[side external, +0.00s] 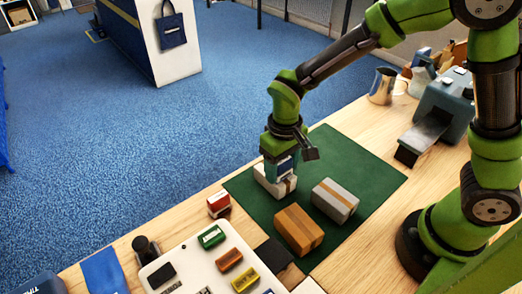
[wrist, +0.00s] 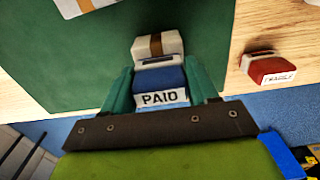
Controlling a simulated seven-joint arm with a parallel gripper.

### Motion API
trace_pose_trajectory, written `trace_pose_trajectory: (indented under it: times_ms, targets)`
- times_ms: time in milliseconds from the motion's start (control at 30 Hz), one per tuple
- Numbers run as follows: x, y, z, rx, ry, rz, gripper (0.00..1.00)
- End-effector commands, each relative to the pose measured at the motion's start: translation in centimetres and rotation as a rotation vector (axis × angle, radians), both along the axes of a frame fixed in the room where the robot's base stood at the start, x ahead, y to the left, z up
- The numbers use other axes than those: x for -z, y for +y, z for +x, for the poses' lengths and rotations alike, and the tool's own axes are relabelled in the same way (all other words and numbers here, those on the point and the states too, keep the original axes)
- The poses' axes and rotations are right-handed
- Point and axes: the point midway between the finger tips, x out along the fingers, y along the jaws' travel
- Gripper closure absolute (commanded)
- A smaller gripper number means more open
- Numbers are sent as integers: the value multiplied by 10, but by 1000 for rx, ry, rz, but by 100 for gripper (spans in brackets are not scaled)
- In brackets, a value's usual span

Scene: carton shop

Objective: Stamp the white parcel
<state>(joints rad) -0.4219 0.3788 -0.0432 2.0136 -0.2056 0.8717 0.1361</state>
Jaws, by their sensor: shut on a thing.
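The white parcel (side external: 266,182) with a brown tape strip lies on the green mat near its left edge. It also shows in the wrist view (wrist: 172,42), just beyond my fingers. My gripper (side external: 281,172) is above the parcel, pointing down. In the wrist view my gripper (wrist: 160,80) has its two teal fingers shut on a blue stamp (wrist: 158,77) with a white label reading PAID. The stamp's lower end is at or just over the parcel's top; I cannot tell whether they touch. The parcel's top is partly hidden by the stamp and gripper.
A brown parcel (side external: 297,229) and a grey parcel (side external: 334,199) lie on the mat (side external: 355,160). A red stamp (side external: 218,204) stands beside the mat, its label reading FRAGILE (wrist: 272,69). A white tray (side external: 190,258) holds several coloured stamps. A dark pad (side external: 273,254) lies near the brown parcel.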

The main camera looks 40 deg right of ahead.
Motion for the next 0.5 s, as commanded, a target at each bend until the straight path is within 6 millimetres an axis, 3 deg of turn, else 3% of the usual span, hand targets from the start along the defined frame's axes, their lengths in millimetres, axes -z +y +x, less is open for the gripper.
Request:
trace_pose_trajectory:
  times_ms: [267,500]
  targets:
    - [0,0,-1,-2,3,-2,61]
    - [-19,0,0,-2,1,-1,61]
